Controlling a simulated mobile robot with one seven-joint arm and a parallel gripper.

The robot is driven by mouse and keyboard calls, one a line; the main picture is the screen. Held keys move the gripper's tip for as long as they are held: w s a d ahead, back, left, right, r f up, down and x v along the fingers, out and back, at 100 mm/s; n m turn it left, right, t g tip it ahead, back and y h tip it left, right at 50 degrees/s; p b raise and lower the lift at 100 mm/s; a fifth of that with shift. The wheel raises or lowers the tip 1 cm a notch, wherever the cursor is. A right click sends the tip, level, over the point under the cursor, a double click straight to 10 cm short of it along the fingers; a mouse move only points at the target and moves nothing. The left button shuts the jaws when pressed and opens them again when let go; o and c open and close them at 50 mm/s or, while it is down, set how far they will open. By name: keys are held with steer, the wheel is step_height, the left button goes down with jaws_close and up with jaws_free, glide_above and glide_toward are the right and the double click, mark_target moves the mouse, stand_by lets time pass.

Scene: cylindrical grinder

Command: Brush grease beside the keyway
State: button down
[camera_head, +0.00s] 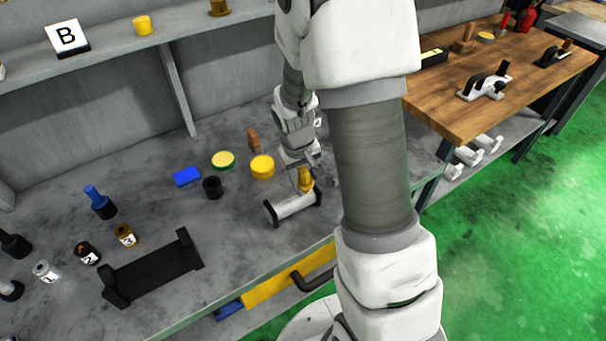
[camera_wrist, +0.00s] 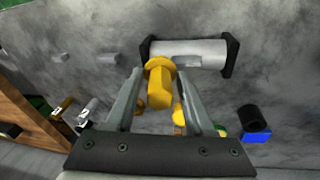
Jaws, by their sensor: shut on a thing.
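My gripper (camera_head: 303,165) is over the grey bench, shut on a yellow tool (camera_head: 305,181) with a thick faceted handle and a round collar. The wrist view shows the fingers (camera_wrist: 160,84) on either side of this yellow tool (camera_wrist: 159,92). The tool's far end points at a bright metal shaft (camera_head: 292,205), which lies across a black cradle with two end supports. The shaft also shows in the wrist view (camera_wrist: 195,52). The tool's tip is hidden behind its collar, so I cannot tell whether it touches the shaft.
Behind the shaft are a yellow round tin (camera_head: 262,167), a green-and-yellow tin (camera_head: 223,160), a black ring (camera_head: 212,187) and a blue block (camera_head: 187,176). An empty black cradle (camera_head: 152,269) and small bottles stand at left. A wooden bench (camera_head: 520,75) is at right.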

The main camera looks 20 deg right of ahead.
steer(key=shift+s, duration=0.2)
steer(key=shift+w, duration=0.1)
steer(key=shift+w+a, duration=0.1)
steer(key=shift+w, duration=0.4)
steer(key=shift+s, duration=0.2)
steer(key=shift+s, duration=0.4)
steer(key=shift+w+b, duration=0.3)
